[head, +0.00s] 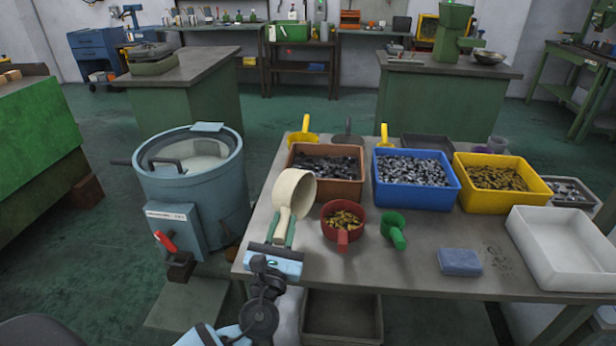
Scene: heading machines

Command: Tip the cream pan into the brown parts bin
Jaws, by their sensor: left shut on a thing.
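The cream pan (293,191) is tilted on its side in the air over the left front part of the table, its round mouth facing right. My left gripper (282,230) is shut on the cream pan's handle, below the pan. The brown parts bin (327,188) stands on the table just behind and to the right of the pan, holding dark metal parts. The pan overlaps the bin's left front corner in the picture; I cannot tell whether they touch. The inside of the pan is mostly hidden. My right gripper is not in view.
A blue bin (414,200) and a yellow bin (501,201) stand right of the brown one. A red pan (343,222), a green scoop (393,230), a blue block (460,262) and a white tray (565,249) lie in front. A blue drum machine (190,190) stands left.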

